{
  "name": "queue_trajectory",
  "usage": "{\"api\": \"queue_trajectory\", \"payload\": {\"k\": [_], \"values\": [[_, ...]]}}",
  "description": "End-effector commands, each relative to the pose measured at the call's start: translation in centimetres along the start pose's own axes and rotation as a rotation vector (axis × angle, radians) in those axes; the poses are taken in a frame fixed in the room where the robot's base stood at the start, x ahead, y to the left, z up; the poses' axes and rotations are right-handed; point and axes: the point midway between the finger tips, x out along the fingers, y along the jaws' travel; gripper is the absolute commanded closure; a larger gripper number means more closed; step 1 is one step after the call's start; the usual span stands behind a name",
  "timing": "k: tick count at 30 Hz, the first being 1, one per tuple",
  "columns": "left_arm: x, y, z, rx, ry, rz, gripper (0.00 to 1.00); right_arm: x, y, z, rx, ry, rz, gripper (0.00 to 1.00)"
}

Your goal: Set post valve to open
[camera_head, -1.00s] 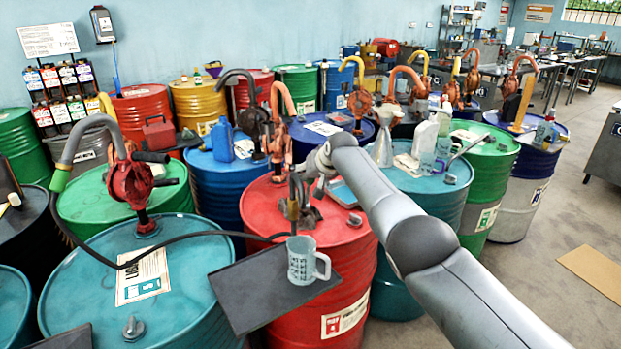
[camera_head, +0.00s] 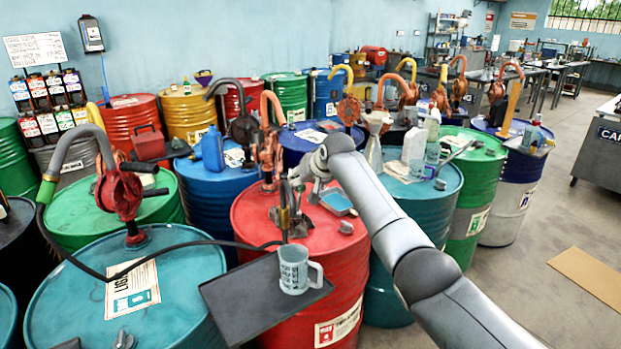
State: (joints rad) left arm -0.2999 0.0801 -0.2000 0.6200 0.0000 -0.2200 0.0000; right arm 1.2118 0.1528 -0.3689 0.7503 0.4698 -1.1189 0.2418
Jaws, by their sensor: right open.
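The post valve (camera_head: 285,212) is a small brass-coloured fitting on a thin upright post, in front of the red drum's top. A black hose (camera_head: 170,243) runs to the post from the dark red hand pump (camera_head: 119,192) on the teal drum at left. My right gripper (camera_head: 301,184) is open, just above and to the right of the valve, over the red drum (camera_head: 330,262). I cannot tell whether its fingers touch the valve. The valve's handle position is too small to read. My left gripper is out of view.
A clear measuring jug (camera_head: 294,270) stands on a dark tray (camera_head: 245,297) below the valve. A blue-filled tray (camera_head: 336,203) lies on the red drum. A funnel (camera_head: 376,135) and bottles stand on drums at right. Open floor (camera_head: 520,250) lies to the right.

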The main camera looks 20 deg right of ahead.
Motion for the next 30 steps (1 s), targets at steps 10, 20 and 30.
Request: {"api": "queue_trajectory", "payload": {"k": [10, 20, 30], "values": [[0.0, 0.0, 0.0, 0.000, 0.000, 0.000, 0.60, -3.0, 0.2, -0.1, 0.002, 0.003, 0.001, 0.49], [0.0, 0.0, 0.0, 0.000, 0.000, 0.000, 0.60, -4.3, 0.2, 0.0, 0.002, 0.002, 0.002, 0.49], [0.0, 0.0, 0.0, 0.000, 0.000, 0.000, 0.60, -4.3, 0.3, -0.1, 0.002, 0.002, 0.002, 0.49]]}}
